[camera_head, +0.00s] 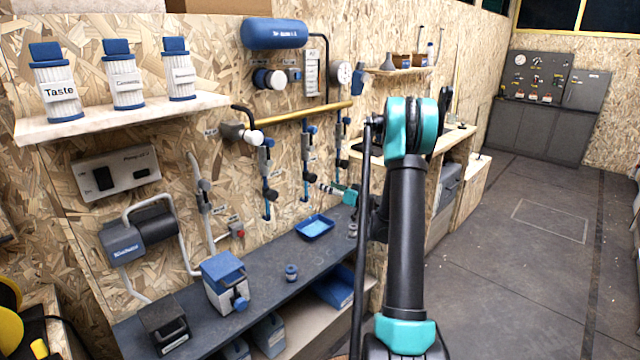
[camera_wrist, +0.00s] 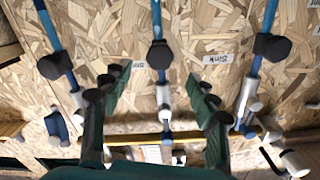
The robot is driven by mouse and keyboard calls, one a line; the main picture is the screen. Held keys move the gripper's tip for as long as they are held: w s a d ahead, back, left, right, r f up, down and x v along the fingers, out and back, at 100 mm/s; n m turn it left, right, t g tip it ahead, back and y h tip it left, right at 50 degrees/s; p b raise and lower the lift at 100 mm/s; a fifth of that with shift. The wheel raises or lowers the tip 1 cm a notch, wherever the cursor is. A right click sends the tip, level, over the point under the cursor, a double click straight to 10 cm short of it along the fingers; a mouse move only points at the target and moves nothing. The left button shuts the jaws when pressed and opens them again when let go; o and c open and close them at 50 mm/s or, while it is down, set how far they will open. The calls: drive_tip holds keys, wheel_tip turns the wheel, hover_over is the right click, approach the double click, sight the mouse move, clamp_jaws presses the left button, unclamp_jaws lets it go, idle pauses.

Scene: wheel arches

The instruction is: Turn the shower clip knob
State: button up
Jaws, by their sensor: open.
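Three vertical pipe valves with black knobs hang below a brass pipe (camera_head: 295,114) on the wall. In the wrist view the middle knob (camera_wrist: 160,54) lies just beyond my open fingertips, roughly centred between them; another knob (camera_wrist: 52,66) is to the left and a third (camera_wrist: 272,46) to the right. A label reading "Sink" (camera_wrist: 216,59) is right of the middle knob. Other labels are partly hidden or unreadable, so I cannot tell which knob is the shower one. My gripper (camera_wrist: 158,84) is open and empty. In the head view its teal body (camera_head: 350,195) is beside the valves, above the bench.
A dark bench (camera_head: 265,290) below holds a blue tray (camera_head: 314,228), a blue-white box (camera_head: 226,281) and a small blue item (camera_head: 291,271). A shelf (camera_head: 120,118) with labelled jars is at left. A blue tank (camera_head: 275,34) hangs above the pipe. Open floor (camera_head: 500,240) lies right.

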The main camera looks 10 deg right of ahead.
drive_tip(key=shift+v, duration=1.2)
approach(314, 178)
drive_tip(key=x, duration=1)
drive_tip(key=shift+w+a, duration=0.1)
drive_tip(key=shift+w, duration=0.15)
drive_tip(key=c, duration=1.2)
drive_tip(key=shift+o, duration=0.2)
